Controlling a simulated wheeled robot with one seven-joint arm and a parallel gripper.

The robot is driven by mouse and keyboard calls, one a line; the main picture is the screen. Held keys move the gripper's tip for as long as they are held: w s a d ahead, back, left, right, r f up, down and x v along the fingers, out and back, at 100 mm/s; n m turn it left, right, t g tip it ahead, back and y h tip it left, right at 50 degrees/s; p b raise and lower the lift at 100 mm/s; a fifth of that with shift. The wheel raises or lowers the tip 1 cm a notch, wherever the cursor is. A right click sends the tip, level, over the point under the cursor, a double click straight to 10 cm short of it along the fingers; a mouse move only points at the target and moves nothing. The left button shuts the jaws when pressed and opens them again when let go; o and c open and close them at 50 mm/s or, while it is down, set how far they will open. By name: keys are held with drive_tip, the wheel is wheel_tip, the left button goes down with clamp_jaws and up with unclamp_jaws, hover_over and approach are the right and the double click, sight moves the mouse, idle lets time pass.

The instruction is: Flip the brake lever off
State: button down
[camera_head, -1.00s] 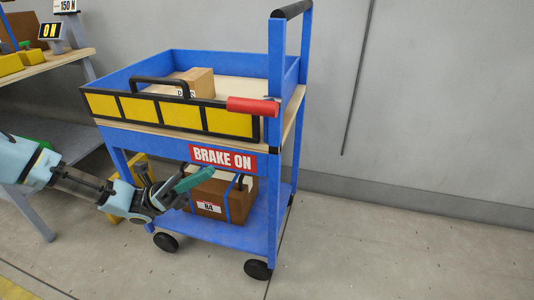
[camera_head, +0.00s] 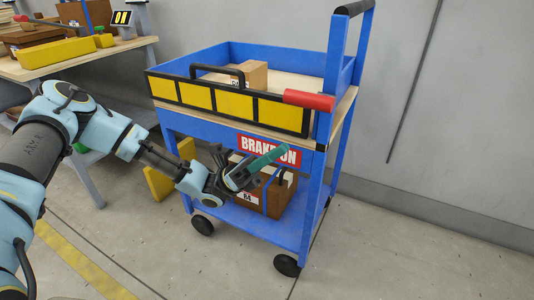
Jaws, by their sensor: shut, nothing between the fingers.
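The brake lever (camera_head: 309,100) is a red handle at the right end of the blue cart's yellow and black front panel. It lies about level, pointing left. A red sign (camera_head: 286,152) reading "BRAKE ON" is on the cart front below it, partly covered by my gripper. My gripper (camera_head: 277,152) has teal fingertips and is shut and empty. It is in front of the cart, below and left of the lever, and looks apart from it. The cart (camera_head: 235,129) stands upright on black wheels.
A small cardboard box (camera_head: 256,74) sits in the cart's top tray. A brown box (camera_head: 275,201) with blue straps is on the lower shelf. A workbench (camera_head: 75,62) with yellow items stands at the left. The grey wall (camera_head: 460,110) is behind; floor at right is clear.

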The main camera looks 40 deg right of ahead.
sight(314, 109)
drive_tip(key=shift+s+d+r+p, duration=0.15)
drive_tip(key=shift+s+d+r, duration=0.25)
drive_tip(key=shift+r, duration=0.85)
drive_tip(key=shift+s+d+r+p, duration=0.1)
drive_tip(key=shift+s+d+r, duration=0.15)
drive_tip(key=shift+s+r, duration=0.7)
drive_tip(key=shift+s+d+r+p, duration=0.15)
drive_tip(key=shift+d+r, duration=0.15)
drive_tip(key=shift+r, duration=1.3)
drive_tip(key=shift+r, duration=0.1)
